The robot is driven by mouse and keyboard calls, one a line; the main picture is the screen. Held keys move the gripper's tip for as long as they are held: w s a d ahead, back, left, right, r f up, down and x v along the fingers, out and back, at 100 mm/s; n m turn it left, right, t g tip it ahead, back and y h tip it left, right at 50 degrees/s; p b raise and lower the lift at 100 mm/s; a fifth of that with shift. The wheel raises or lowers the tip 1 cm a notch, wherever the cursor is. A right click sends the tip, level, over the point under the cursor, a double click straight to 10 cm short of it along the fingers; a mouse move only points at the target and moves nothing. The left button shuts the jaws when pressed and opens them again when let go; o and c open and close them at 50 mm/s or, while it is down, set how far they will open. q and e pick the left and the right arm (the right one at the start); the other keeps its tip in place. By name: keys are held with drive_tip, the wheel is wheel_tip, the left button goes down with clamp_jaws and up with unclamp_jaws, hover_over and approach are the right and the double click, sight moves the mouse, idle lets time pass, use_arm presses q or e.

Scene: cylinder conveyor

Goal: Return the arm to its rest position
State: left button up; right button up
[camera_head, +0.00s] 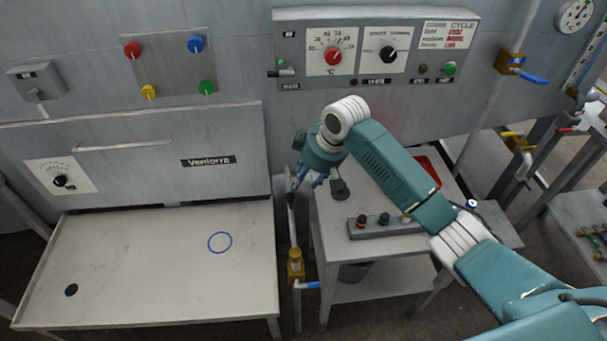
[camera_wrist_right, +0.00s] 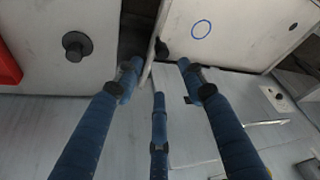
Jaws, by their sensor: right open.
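My right arm (camera_head: 390,170), teal with white joints, reaches in from the lower right, over the small side table. Its gripper (camera_head: 305,182) is at the left edge of that table, partly hidden by the wrist. In the right wrist view my right gripper (camera_wrist_right: 158,75) shows blue fingers spread apart with nothing between them. A dark knob-like object (camera_head: 340,190) is on the side table just right of the gripper; it also shows in the right wrist view (camera_wrist_right: 77,45). My left gripper is not in view.
The left table (camera_head: 150,250) bears a blue ring mark (camera_head: 220,242) and a black disc (camera_head: 71,290). A pipe with a yellow valve (camera_head: 295,262) stands between the tables. The side table holds a button box (camera_head: 385,226) and red tray (camera_head: 431,168). A control panel (camera_head: 375,50) is behind.

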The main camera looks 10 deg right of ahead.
drive_tip(key=s+a+f+m, duration=0.1)
drive_tip(key=s+f, duration=0.4)
drive_tip(key=s, duration=0.5)
drive_tip(key=s+a+f+m, duration=0.1)
drive_tip(key=s+a+f, duration=0.1)
drive_tip(key=s+f, duration=0.5)
drive_tip(key=s+d+r+m+h, duration=0.15)
drive_tip(key=s+d, duration=0.35)
drive_tip(key=s, duration=0.5)
drive_tip(key=s+d+r+m+h, duration=0.15)
drive_tip(key=s+d, duration=0.25)
drive_tip(key=s, duration=0.6)
wheel_tip(320, 180, down, 29)
drive_tip(key=s+g+b, duration=0.1)
drive_tip(key=s+b, duration=0.1)
drive_tip(key=b, duration=0.1)
drive_tip(key=s+d+f+g+b, duration=0.1)
drive_tip(key=s+d+f, duration=0.2)
drive_tip(key=s+f, duration=1.3)
drive_tip(key=shift+s+f+g, duration=0.2)
drive_tip(key=shift+f+g, duration=0.1)
drive_tip(key=shift+f, duration=0.45)
